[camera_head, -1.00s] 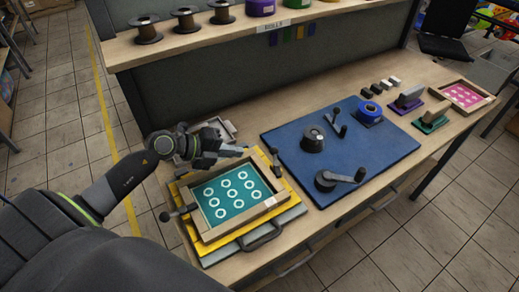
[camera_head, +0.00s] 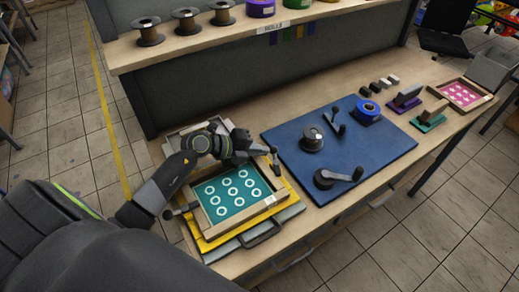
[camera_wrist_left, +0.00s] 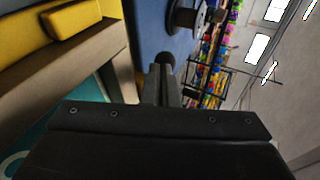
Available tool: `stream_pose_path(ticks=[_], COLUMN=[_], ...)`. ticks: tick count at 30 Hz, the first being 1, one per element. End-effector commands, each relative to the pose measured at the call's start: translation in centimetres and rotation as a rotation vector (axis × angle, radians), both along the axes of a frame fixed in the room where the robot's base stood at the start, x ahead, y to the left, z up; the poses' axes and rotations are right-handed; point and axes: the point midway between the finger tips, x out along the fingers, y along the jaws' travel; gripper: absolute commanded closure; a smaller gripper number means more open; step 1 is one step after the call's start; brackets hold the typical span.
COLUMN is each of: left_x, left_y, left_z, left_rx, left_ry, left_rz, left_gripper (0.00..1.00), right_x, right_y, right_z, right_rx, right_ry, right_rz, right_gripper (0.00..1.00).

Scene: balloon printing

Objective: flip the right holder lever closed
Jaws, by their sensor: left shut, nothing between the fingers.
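The screen frame (camera_head: 252,213) with a teal mesh and white rings lies on the yellow printing base (camera_head: 209,243). The right holder lever (camera_head: 275,162) stands up at the frame's far right corner, with a dark knob on top. My right gripper is not in view.
A shelf with spools (camera_head: 187,20) stands behind. A grey tray sits behind my gripper, partly hidden.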

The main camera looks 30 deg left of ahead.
Motion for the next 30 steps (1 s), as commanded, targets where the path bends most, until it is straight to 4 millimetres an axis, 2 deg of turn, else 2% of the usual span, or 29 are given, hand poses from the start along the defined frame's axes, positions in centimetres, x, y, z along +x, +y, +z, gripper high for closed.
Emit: stream_pose_path(ticks=[23, 30], left_x=[0.5, 0.6], left_y=[0.3, 0.6], left_z=[-0.1, -0.3], left_rx=[-0.001, 0.001], left_ry=[-0.001, -0.001], left_rz=[-0.102, -0.161], left_gripper=[1.0, 1.0], right_x=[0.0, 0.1], right_y=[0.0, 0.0], right_z=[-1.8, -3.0], right_rx=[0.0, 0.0], right_ry=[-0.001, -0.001], right_rz=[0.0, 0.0], right_gripper=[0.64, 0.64])
